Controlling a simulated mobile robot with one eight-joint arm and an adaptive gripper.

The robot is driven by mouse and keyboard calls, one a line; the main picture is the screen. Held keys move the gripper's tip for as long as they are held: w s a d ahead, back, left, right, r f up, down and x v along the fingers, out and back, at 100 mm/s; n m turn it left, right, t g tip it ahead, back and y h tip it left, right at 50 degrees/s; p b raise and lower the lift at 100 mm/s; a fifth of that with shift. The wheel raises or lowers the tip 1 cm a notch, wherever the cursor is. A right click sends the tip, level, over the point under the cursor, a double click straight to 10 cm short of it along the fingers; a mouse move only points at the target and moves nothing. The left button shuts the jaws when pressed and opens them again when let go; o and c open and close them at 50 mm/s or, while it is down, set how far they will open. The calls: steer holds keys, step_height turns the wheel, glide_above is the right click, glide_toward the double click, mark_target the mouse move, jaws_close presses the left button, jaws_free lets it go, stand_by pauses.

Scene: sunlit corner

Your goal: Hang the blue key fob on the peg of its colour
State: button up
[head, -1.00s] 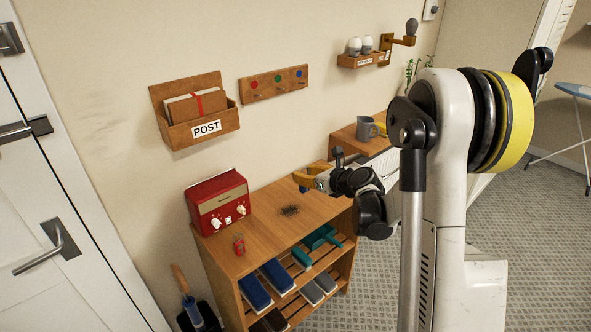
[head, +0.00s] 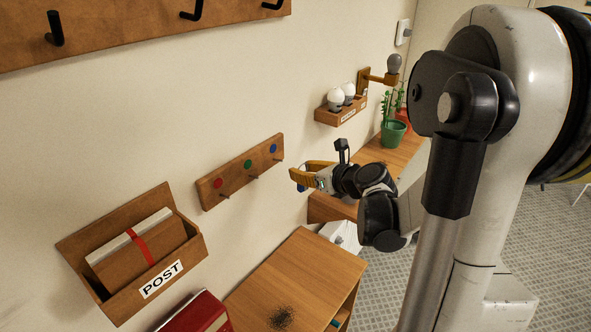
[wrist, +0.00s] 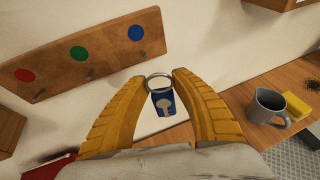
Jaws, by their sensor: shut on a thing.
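The blue key fob (wrist: 163,104) hangs below its metal ring (wrist: 159,81) in the wrist view. My gripper (wrist: 160,80) is shut on the ring, which sits between its yellow fingertips. In the head view, my gripper (head: 293,174) is just right of the peg board (head: 240,172), and a bit of the blue fob (head: 302,189) shows under the fingers. The board has a red dot (head: 218,183), a green dot (head: 248,163) and a blue dot (head: 273,148), with a peg under each. The fob appears apart from the blue peg (head: 280,160).
A post box (head: 185,250) is left of the board. The wooden cabinet top (head: 300,275) is below. A bulb shelf (head: 328,116) is beyond.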

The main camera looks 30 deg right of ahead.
mark_target(275, 163)
steer(key=shift+w+a, duration=0.25)
steer(key=shift+w+a+f, duration=0.1)
steer(key=shift+w+a, duration=0.25)
steer(key=shift+w, duration=0.7)
steer(key=shift+w+a+f, duration=0.1)
steer(key=shift+w+a, duration=0.3)
steer(key=shift+w, duration=0.7)
steer(key=shift+w+a+f, duration=0.1)
steer(key=shift+w+a, duration=0.25)
steer(key=shift+w, duration=0.7)
steer(key=shift+w+a+f+b, duration=0.15)
steer(key=shift+w+f+b, duration=0.25)
steer(key=shift+b, duration=0.1)
steer(key=o, duration=1.1)
steer(key=shift+o, duration=0.2)
steer(key=shift+w, duration=0.1)
